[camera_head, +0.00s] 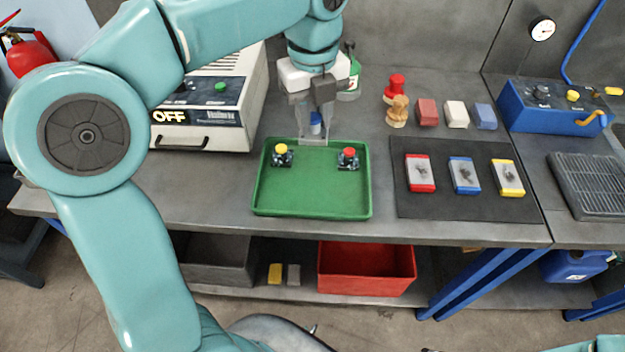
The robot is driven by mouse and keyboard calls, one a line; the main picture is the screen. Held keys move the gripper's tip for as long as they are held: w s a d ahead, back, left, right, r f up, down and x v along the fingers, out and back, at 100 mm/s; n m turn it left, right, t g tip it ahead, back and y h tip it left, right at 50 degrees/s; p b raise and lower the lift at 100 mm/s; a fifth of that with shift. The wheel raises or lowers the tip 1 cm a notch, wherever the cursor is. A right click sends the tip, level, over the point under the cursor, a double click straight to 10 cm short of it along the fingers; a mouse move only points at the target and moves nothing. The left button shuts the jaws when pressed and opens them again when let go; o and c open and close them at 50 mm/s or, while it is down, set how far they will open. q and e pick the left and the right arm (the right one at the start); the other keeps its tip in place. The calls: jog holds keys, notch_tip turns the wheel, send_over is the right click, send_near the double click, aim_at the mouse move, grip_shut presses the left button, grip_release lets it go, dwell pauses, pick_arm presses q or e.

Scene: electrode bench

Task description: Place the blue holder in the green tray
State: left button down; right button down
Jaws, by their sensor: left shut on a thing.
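The green tray (312,212) lies on the bench in front of me. A holder with a yellow top (281,150) stands at its back left, and one with a red top (348,154) stands at its back right. My left gripper (315,136) points down at the tray's back edge, between these two. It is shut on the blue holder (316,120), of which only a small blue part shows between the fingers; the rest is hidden. I cannot tell how high it is above the tray. My right gripper is not in view.
A white device marked OFF (205,135) stands left of the tray. A dark mat (430,206) with red, blue and yellow blocks lies to the right. A green bottle (349,82) stands behind the gripper. The tray's middle and front are empty.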

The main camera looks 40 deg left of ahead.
pick_arm(q)
notch_tip(320, 180, down, 14)
jog(key=shift+a+f+b, duration=0.15)
jog(key=shift+f+b, duration=0.1)
jog(key=shift+b, duration=0.3)
notch_tip(320, 180, down, 4)
jog(key=shift+f, duration=0.3)
jog(key=shift+s+r, duration=0.1)
jog(key=shift+r, duration=0.05)
jog(key=shift+f, duration=0.25)
jog(key=c, duration=0.9)
grip_release()
